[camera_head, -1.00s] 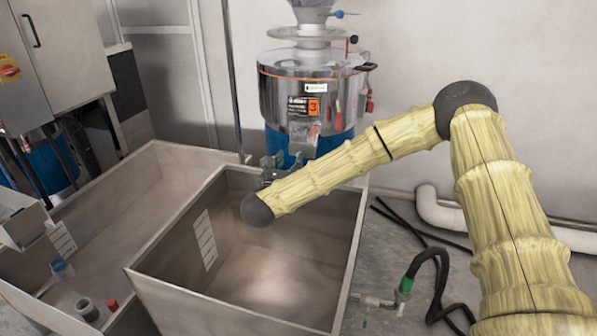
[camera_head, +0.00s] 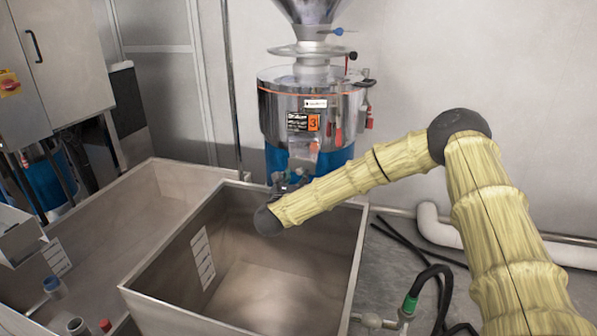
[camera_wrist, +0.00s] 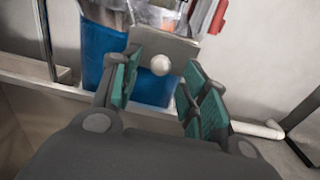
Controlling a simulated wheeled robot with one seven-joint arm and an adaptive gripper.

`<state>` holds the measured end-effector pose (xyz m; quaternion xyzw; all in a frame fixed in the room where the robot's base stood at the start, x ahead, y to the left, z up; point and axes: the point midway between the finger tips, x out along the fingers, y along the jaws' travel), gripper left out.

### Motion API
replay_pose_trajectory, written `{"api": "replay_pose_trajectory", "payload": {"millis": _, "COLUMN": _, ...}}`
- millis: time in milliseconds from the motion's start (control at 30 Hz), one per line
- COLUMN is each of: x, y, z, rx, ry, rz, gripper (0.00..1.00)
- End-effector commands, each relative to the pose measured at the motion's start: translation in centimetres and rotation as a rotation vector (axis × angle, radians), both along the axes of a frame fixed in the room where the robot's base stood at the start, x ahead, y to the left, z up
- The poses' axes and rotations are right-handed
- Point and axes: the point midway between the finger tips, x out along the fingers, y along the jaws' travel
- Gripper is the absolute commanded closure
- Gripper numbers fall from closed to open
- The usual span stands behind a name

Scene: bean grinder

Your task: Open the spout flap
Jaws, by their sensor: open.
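The bean grinder (camera_head: 278,105) is a shiny metal drum with an orange band, a blue lower part and a hopper above. At its spout, a grey plate with a round pale knob, seemingly the spout flap (camera_wrist: 147,46), shows in the wrist view. My gripper (camera_wrist: 163,80) is open, its teal-padded fingers to the left and right of the knob. I cannot tell whether either finger touches the plate. In the head view my gripper (camera_head: 285,181) is small and dark below the spout, and the flap is not clear there.
An open metal bin (camera_head: 155,268) stands under my forearm, in front of the grinder. A longer trough (camera_head: 110,205) lies to its left. A white pipe (camera_head: 436,228) and black hoses (camera_head: 440,285) are at the right. A grey cabinet (camera_head: 65,60) stands at the far left.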

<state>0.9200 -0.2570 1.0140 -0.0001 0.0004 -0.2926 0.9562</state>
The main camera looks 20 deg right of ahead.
Motion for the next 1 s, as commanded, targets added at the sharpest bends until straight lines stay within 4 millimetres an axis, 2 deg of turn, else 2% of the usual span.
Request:
{"api": "replay_pose_trajectory", "payload": {"millis": 100, "x": 1.2, "y": -0.8, "z": 0.2, "rx": -0.001, "ry": 0.000, "rz": -0.001, "gripper": 0.56}}
{"api": "replay_pose_trajectory", "payload": {"millis": 300, "x": 2.3, "y": -1.6, "z": 0.1, "rx": 0.000, "ry": 0.000, "rz": 0.000, "gripper": 0.56}}
{"api": "replay_pose_trajectory", "payload": {"millis": 633, "x": 2.5, "y": -1.7, "z": 0.0, "rx": 0.001, "ry": -0.001, "rz": 0.000, "gripper": 0.56}}
{"api": "replay_pose_trajectory", "payload": {"millis": 867, "x": 2.5, "y": -1.7, "z": 0.0, "rx": 0.000, "ry": 0.000, "rz": 0.000, "gripper": 0.98}}
{"api": "replay_pose_trajectory", "payload": {"millis": 1000, "x": 2.5, "y": -1.7, "z": 0.0, "rx": 0.000, "ry": 0.000, "rz": 0.000, "gripper": 1.00}}
